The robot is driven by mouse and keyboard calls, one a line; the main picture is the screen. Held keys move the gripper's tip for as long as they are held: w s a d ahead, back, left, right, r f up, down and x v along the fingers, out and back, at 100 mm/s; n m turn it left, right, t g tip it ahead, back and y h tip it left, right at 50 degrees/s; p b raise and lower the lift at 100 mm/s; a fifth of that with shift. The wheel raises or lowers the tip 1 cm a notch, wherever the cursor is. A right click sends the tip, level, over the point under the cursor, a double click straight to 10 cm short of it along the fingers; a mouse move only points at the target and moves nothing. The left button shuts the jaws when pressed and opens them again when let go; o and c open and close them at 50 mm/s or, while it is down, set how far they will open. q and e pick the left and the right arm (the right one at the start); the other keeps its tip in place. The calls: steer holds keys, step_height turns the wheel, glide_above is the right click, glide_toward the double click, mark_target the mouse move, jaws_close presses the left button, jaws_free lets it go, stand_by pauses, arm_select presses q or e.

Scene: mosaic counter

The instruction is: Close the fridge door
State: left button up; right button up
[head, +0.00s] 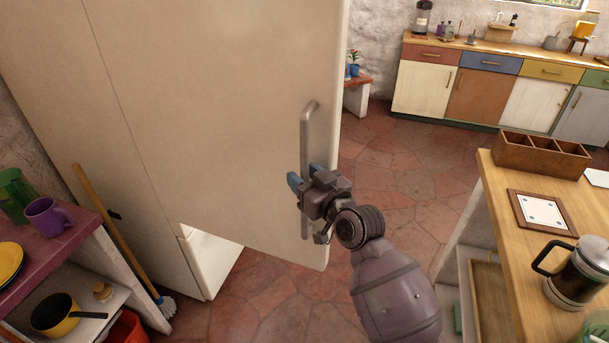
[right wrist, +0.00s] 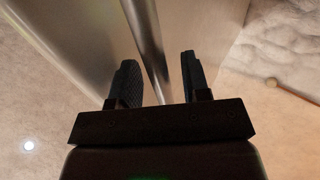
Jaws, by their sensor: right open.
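The fridge door (head: 230,110) is large and cream and stands open, swung out from the fridge body (head: 100,110) toward the right. A strip of white interior (head: 213,258) shows below it. A long grey vertical handle (head: 310,130) is near the door's free edge. My right gripper (head: 306,186) is at the handle's lower half. In the right wrist view, the open fingers (right wrist: 160,80) stand either side of the handle (right wrist: 148,45), apart from it as far as I can see. My left gripper is not in view.
A broom (head: 115,235) leans beside the fridge at the left, near a shelf with a purple mug (head: 50,216). A wooden counter (head: 500,220) with a French press (head: 578,272) stands at the right. Red tiled floor (head: 400,170) is clear between.

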jaws_close()
stand_by(0.3)
steer(key=shift+w, duration=0.1)
